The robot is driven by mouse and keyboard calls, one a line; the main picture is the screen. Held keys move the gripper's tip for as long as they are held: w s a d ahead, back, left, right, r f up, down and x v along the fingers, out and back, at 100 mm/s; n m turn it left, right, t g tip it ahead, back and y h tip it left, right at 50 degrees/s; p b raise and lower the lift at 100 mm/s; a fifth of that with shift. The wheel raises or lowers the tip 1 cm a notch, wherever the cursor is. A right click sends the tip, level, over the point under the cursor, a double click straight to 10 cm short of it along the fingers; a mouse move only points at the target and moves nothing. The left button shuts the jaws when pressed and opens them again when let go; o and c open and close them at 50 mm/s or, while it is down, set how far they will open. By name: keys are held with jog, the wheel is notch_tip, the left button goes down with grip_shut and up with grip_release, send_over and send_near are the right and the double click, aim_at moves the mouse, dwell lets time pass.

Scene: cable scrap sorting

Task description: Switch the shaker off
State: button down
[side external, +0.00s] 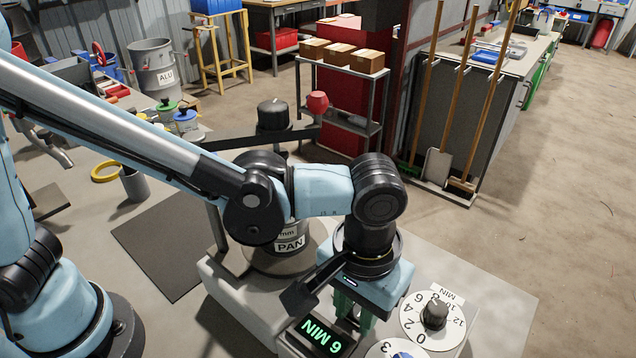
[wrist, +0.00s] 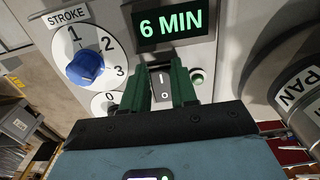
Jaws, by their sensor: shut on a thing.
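The shaker (side external: 240,305) is a pale grey machine with a front control panel (wrist: 208,58) and a sieve pan (side external: 290,243) on top. Its display (side external: 321,337) glows green with "6 MIN", also readable in the wrist view (wrist: 170,24). A dark rocker switch (wrist: 162,85) marked I and O sits below the display. My gripper (wrist: 163,70) has its green fingers on either side of this switch, shut on it. In the side view my gripper (side external: 349,308) reaches down at the panel, and the switch is hidden there. Which way the rocker is tipped is hard to tell.
A blue STROKE knob (wrist: 85,68) is left of the switch. A black MIN knob (side external: 434,315) sits beside my gripper. A black bar with a red knob (side external: 317,102) stands behind my arm.

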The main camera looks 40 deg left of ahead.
jog(key=shift+w+r+g, duration=0.15)
jog(key=shift+w+g, duration=0.1)
jog(key=shift+g, duration=0.7)
jog(key=shift+w+r+g, duration=0.15)
jog(key=shift+w+g, duration=0.1)
jog(key=shift+g, duration=0.7)
jog(key=c, duration=0.9)
grip_release()
jog(key=shift+r, duration=0.15)
jog(key=v, duration=1.2)
jog(key=shift+w, duration=0.1)
